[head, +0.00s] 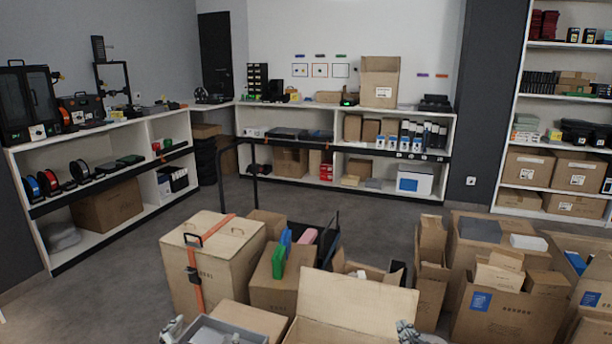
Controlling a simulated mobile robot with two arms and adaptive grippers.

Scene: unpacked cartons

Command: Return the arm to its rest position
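My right gripper (409,332) shows at the bottom edge, in front of an open carton (358,300) with a raised flap. Only a small grey part of it is in frame, and its fingers cannot be made out. A small grey part at the bottom left (172,328) looks like my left gripper, beside a grey box. It is mostly cut off by the frame edge, and its opening does not show. No held object can be seen at either gripper.
A tall carton with an orange strap (213,262) stands at the left of the carton group. More open cartons (505,316) crowd the right. Shelves (335,140) line the walls. Grey floor (110,285) is clear at the left.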

